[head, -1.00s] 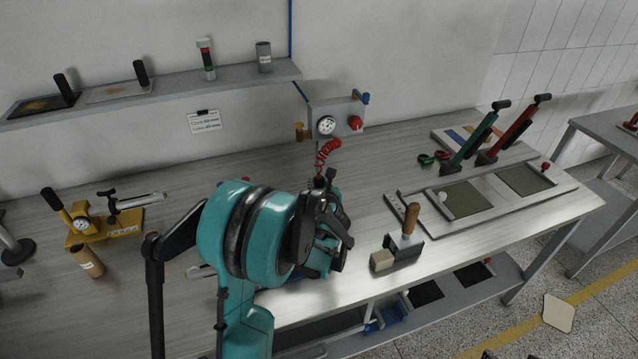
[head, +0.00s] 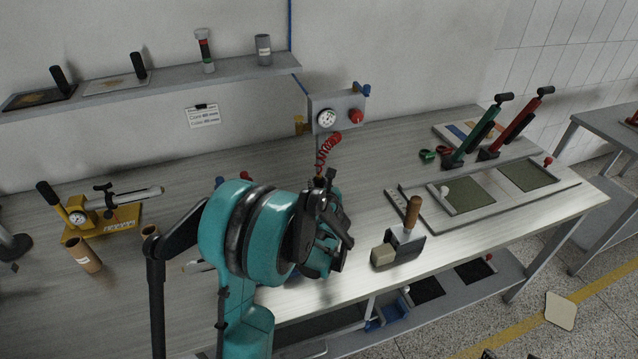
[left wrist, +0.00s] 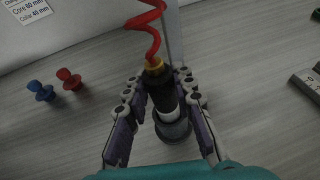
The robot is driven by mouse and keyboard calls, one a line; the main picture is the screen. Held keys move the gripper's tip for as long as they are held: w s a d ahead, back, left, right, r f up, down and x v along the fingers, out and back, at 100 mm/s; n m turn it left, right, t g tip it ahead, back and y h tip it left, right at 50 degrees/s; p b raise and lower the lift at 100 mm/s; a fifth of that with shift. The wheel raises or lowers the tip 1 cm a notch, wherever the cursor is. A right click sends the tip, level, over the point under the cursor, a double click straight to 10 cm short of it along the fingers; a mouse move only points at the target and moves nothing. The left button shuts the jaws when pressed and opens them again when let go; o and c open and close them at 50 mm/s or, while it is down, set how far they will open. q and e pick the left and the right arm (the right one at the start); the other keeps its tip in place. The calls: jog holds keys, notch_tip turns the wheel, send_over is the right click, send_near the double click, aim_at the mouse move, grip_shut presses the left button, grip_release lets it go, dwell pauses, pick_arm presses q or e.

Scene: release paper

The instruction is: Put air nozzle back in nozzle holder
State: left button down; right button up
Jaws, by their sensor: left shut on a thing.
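The air nozzle (left wrist: 160,92) is dark with a yellow collar, and the red coiled hose (left wrist: 147,22) runs into it. In the left wrist view it lies between the two fingers of my left gripper (left wrist: 162,100), which is shut on it. A grey round cup-like piece (left wrist: 173,131) shows just below the nozzle's pale ring; I cannot tell whether it is the nozzle holder or whether the nozzle is inside it. In the head view my left gripper (head: 330,238) hides most of the nozzle; the red hose (head: 327,152) comes down behind it. My right gripper is not in view.
The gauge box (head: 338,111) is on the wall behind my gripper. A wooden-handled block tool (head: 403,240) stands to the right, beside the framed plates (head: 470,196). Blue (left wrist: 40,90) and red (left wrist: 68,79) knobbed pieces show left of my gripper.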

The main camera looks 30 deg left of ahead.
pick_arm(q)
jog(key=shift+f+b, duration=0.85)
jog(key=shift+f, duration=0.15)
jog(key=c, duration=1.2)
grip_release()
jog(key=shift+r, duration=0.1)
jog(key=v, duration=1.2)
